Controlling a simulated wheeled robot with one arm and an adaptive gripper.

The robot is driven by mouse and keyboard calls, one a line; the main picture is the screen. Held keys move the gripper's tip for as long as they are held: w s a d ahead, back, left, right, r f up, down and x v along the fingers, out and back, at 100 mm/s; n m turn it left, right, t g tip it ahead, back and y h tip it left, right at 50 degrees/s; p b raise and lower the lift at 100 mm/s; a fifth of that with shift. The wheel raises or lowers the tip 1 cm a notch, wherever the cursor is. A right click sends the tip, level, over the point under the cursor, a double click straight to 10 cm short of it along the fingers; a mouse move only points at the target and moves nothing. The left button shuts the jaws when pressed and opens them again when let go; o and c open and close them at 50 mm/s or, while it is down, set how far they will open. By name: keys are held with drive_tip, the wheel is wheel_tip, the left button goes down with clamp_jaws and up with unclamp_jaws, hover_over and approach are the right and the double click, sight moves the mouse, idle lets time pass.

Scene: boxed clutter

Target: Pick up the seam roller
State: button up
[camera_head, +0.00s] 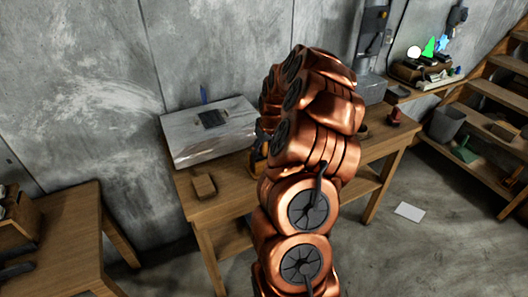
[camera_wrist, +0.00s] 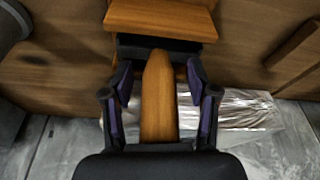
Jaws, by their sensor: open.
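In the wrist view, my gripper (camera_wrist: 159,78) is open, with one dark, purple-sided finger on each side of a tapered wooden handle (camera_wrist: 158,98). The handle looks like part of the seam roller, but I see no roller wheel. A gap shows between the handle and each finger. The handle's near end is hidden by the gripper body. In the head view, my copper arm covers most of the gripper and the spot where it works.
A wooden table (camera_head: 215,205) carries a pale marbled box (camera_head: 200,140) and a small brown block (camera_head: 203,187). In the wrist view, a wooden block (camera_wrist: 160,18) and a dark piece (camera_wrist: 135,47) lie just beyond the handle. Shelves with clutter (camera_head: 485,125) stand at right.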

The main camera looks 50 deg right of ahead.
clamp_jaws()
idle(0.3)
